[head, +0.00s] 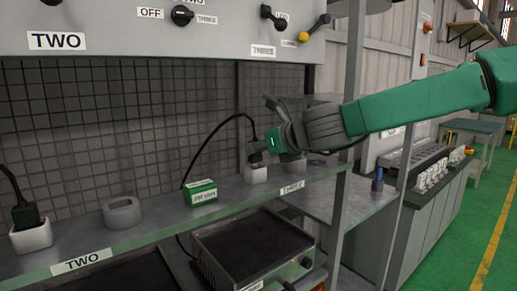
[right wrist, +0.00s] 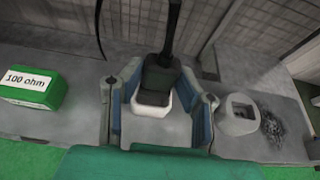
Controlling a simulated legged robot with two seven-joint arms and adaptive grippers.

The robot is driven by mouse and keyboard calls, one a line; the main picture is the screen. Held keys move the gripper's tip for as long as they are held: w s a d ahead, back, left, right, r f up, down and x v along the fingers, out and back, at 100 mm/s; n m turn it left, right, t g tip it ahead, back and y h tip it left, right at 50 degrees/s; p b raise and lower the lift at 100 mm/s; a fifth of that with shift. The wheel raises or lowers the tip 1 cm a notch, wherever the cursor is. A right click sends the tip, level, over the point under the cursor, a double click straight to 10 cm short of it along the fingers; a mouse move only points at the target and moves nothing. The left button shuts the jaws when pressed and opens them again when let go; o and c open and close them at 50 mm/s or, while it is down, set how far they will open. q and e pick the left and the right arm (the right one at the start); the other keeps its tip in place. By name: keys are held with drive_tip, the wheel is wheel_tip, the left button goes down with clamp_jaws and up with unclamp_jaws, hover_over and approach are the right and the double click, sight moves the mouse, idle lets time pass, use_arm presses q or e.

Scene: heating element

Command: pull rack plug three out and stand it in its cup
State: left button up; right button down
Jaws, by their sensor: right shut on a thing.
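Plug three is a black plug (right wrist: 160,80) with a black cable, upright at its white socket (head: 256,174) on the rack shelf above the label THREE. My right gripper (head: 257,153) reaches in from the right and is shut on the plug, one finger on each side in the right wrist view. The plug's lower end meets the white socket; I cannot tell how deep it sits. A pale hollow cup (right wrist: 239,114) stands to the right of the socket in the right wrist view. My left gripper is not in view.
A green 100 ohm block (head: 201,193) stands left of the socket. Further left are an empty grey cup (head: 122,212) and another black plug (head: 25,214) in a white socket (head: 31,238). A mesh wall (head: 100,120) closes the back; a shelf post (head: 340,220) stands at right.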

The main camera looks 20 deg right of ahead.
sight(258, 160)
drive_tip(key=shift+f+b, duration=1.45)
drive_tip(key=shift+f, duration=0.2)
drive_tip(key=c, duration=1.1)
unclamp_jaws()
drive_tip(key=shift+r, duration=0.1)
drive_tip(key=shift+s+d+r, duration=0.1)
drive_tip(key=shift+s, duration=0.15)
drive_tip(key=v, duration=1.1)
drive_tip(key=shift+s+d, duration=0.1)
